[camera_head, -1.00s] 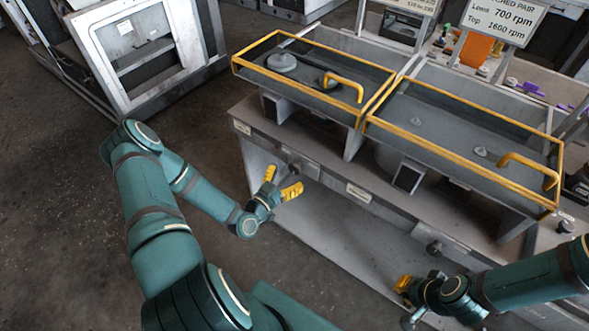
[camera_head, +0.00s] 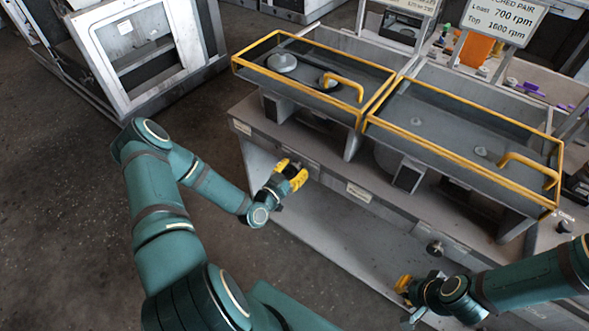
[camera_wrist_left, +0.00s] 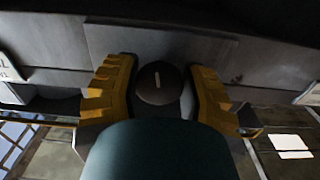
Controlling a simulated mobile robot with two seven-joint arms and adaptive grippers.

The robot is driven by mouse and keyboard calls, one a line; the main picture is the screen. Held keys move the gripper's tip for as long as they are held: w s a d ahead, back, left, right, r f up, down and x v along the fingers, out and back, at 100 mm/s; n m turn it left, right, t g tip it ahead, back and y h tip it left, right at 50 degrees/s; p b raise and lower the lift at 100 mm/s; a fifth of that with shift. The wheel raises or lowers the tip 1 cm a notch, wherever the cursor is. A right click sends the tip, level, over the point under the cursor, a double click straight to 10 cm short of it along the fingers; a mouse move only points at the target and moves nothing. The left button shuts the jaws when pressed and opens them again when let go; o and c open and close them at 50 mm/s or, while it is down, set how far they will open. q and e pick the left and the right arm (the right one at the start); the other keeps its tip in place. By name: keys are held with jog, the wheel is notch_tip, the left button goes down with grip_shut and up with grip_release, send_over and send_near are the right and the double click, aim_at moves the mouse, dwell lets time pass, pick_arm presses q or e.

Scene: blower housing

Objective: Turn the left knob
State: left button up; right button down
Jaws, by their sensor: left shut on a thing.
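The left knob (camera_wrist_left: 159,83) is a dark round dial with a pale pointer line. In the left wrist view it sits between the two yellow fingers of my left gripper (camera_wrist_left: 160,88), which is shut on it. In the head view my left gripper (camera_head: 291,174) is at the front panel of the grey bench, and its fingers hide most of the knob. My right gripper (camera_head: 404,285) is at the lower right with a yellow finger showing; its jaw opening is hidden. The right knob (camera_head: 435,248) is dark and sits on the same front panel, above my right gripper.
The grey bench (camera_head: 358,193) carries two yellow-framed covers, the left cover (camera_head: 262,52) and the right cover (camera_head: 450,150), each with a yellow handle. A sign (camera_head: 505,17) stands behind. A grey metal cabinet (camera_head: 125,50) is at the back left. The floor left of the bench is clear.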

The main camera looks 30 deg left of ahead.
pick_arm(q)
jog(key=shift+m, duration=0.4)
jog(key=m+b, duration=0.1)
jog(key=m, duration=0.1)
jog(key=shift+m, duration=0.3)
jog(key=shift+a+m+b, duration=0.15)
jog(key=shift+m+b, duration=1.05)
jog(key=shift+m, duration=0.7)
jog(key=o, duration=1.2)
jog(key=shift+w, duration=0.1)
jog(key=s, duration=0.8)
jog(key=s+a, duration=0.1)
jog(key=s, duration=0.3)
